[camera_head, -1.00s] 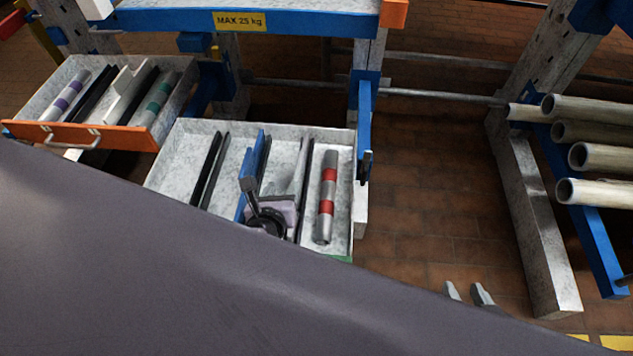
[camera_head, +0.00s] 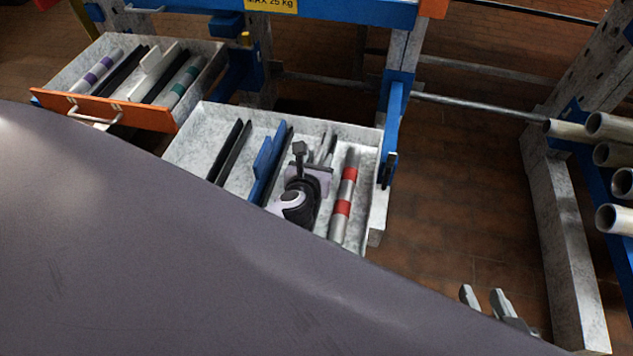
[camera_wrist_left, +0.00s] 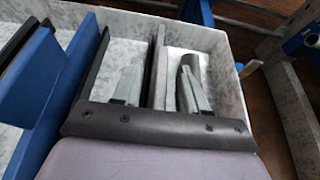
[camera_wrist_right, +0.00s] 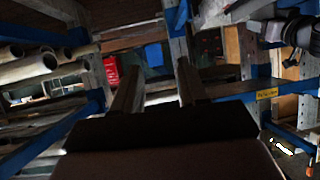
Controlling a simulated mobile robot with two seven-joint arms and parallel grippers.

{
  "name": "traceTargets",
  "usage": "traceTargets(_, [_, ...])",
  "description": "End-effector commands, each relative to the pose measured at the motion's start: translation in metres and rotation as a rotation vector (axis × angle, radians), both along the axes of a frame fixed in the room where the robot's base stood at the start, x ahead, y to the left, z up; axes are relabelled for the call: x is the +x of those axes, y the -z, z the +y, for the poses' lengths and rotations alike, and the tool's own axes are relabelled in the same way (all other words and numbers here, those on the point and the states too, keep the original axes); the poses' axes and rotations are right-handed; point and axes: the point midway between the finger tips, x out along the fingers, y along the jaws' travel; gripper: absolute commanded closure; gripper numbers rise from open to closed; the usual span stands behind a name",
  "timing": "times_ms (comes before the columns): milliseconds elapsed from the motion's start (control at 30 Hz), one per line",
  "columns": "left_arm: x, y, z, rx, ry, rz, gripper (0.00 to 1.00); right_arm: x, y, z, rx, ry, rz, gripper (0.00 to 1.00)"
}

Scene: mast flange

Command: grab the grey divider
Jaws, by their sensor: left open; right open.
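The grey divider (camera_wrist_left: 162,75) is a thin upright plate in the lower drawer (camera_head: 181,156), beside a black strip. In the left wrist view it stands between the two fingers of my left gripper (camera_wrist_left: 165,82), which is open. In the head view my left gripper (camera_head: 324,150) is over the right half of this drawer and its body hides most of the divider. I cannot tell whether a finger touches the plate. My right gripper (camera_head: 483,296) is open and empty over the floor at the lower right; its fingers also show in the right wrist view (camera_wrist_right: 158,85).
A blue divider (camera_head: 265,160) and black strips stand left of my left gripper. A red-banded tube (camera_head: 346,190) lies to its right. An orange-fronted drawer (camera_head: 60,103) at upper left holds tubes and a light-grey piece (camera_head: 150,72). Pipes (camera_head: 605,155) are racked at right.

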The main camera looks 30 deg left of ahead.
Motion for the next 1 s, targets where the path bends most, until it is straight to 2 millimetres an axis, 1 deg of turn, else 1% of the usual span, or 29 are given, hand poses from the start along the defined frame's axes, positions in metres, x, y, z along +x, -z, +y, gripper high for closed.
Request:
traceTargets(167, [0.0, 0.0, 0.0, -0.001, 0.0, 0.001, 0.57, 0.0, -0.001, 0.0, 0.001, -0.001, -0.001, 0.57])
traceTargets(200, [0.0, 0.0, 0.0, -0.001, 0.0, 0.001, 0.7, 0.0, -0.001, 0.0, 0.001, -0.001, -0.001, 0.57])
traceTargets(300, [0.0, 0.0, 0.0, -0.001, 0.0, 0.001, 1.0, 0.0, -0.001, 0.0, 0.001, -0.001, -0.001, 0.57])
traceTargets(633, [0.0, -0.001, 0.0, -0.001, 0.0, 0.0, 1.0, 0.0, -0.001, 0.0, 0.001, -0.001, -0.001, 0.57])
traceTargets(767, [0.0, -0.006, 0.0, -0.002, -0.001, -0.001, 1.0, 0.0, -0.004, 0.0, 0.001, 0.0, 0.0, 0.57])
traceTargets(867, [0.0, -0.015, 0.0, -0.002, -0.001, -0.001, 1.0, 0.0, -0.007, -0.001, -0.002, 0.003, 0.004, 0.57])
traceTargets(1000, [0.0, -0.034, 0.0, -0.001, 0.001, -0.002, 1.0, -0.001, -0.009, -0.006, -0.012, 0.015, 0.02, 0.57])
